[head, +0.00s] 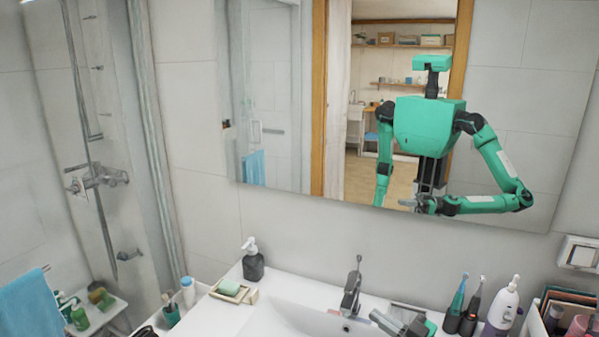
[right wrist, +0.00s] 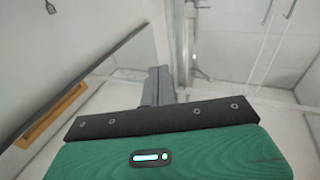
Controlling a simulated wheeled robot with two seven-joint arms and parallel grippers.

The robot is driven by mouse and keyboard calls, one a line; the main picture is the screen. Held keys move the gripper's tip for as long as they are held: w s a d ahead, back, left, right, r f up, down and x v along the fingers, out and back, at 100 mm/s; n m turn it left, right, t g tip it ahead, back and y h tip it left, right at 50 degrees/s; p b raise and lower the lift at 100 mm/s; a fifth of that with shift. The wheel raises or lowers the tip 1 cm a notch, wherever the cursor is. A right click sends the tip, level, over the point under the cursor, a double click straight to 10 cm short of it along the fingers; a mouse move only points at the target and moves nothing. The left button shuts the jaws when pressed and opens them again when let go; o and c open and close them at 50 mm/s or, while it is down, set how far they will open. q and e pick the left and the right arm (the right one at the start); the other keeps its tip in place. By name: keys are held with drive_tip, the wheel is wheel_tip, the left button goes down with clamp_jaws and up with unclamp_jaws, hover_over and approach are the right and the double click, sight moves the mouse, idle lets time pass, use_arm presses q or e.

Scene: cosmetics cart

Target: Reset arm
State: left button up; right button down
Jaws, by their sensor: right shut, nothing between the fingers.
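My right gripper (head: 382,320) shows at the bottom edge of the head view, grey fingers with a green body, over the right part of the sink. The right wrist view shows its two grey fingers (right wrist: 157,86) pressed together with nothing between them. My left gripper does not show directly. The mirror (head: 280,165) reflects my green body, with one arm bent out at the right and the other hanging at the left.
A faucet (head: 352,292) stands left of my right gripper. Toothbrushes (head: 457,300) and a white bottle (head: 502,305) stand right of it. A soap dish (head: 233,291) and dark dispenser (head: 253,264) are at the sink's left. A shelf with bottles (head: 80,318) is far left.

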drive_tip(key=s+d+f+m+g+h, duration=0.2)
drive_tip(key=s+d+f+m+h, duration=0.2)
drive_tip(key=s+f+m+h, duration=0.7)
drive_tip(key=s+f+n+g+h, duration=0.1)
drive_tip(key=s+f+n+g, duration=0.2)
drive_tip(key=s, duration=0.8)
drive_tip(key=s+f+g+h, duration=0.1)
drive_tip(key=s+f+g, duration=0.35)
drive_tip(key=s, duration=0.65)
wheel_tip(320, 180, down, 32)
drive_tip(key=s+f+g+b, duration=0.1)
drive_tip(key=g, duration=0.1)
drive_tip(key=s+d+f, duration=0.2)
drive_tip(key=s+f, duration=0.7)
drive_tip(key=s+d+f+n+b, duration=0.1)
drive_tip(key=s+d+f, duration=0.1)
drive_tip(key=s+f, duration=0.8)
drive_tip(key=shift+f+g, duration=0.15)
drive_tip(key=shift+g, duration=0.3)
drive_tip(key=shift+d, duration=0.1)
